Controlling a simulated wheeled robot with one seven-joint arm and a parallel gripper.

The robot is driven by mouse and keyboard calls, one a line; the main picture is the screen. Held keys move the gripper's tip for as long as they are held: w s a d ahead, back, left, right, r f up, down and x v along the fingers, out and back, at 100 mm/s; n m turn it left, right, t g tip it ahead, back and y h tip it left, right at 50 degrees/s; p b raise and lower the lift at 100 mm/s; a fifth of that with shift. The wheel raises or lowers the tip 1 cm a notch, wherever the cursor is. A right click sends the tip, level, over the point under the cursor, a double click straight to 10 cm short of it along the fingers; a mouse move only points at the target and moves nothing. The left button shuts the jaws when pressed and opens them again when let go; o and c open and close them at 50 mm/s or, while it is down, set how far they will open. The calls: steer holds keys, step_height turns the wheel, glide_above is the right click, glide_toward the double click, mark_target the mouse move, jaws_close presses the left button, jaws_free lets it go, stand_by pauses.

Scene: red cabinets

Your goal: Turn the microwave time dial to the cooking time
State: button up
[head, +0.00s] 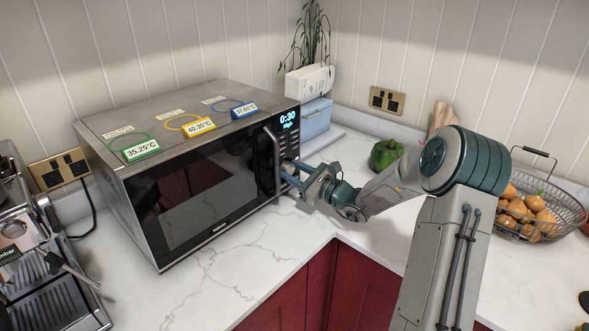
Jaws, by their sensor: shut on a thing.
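The microwave (190,220) stands on the marble counter with its door closed. Its display (287,119) at the upper right of the front reads 0:30 with a smaller word below that looks like "High". The handle (272,160) is left of the control panel. My gripper (290,171) is at the lower part of the control panel, its fingers pointing left toward it and shut on what appears to be the time dial. The dial itself is hidden behind the fingers.
Three coloured tags, green (141,150), yellow (198,127) and blue (245,111), with loops lie on top of the microwave. A green pepper (385,154) and a wire fruit basket (540,205) are at right. A coffee machine (40,265) is at left. Front counter is clear.

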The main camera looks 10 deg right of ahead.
steer(key=shift+m+t+p, duration=0.3)
steer(key=shift+m+p, duration=0.55)
steer(key=shift+m, duration=1.25)
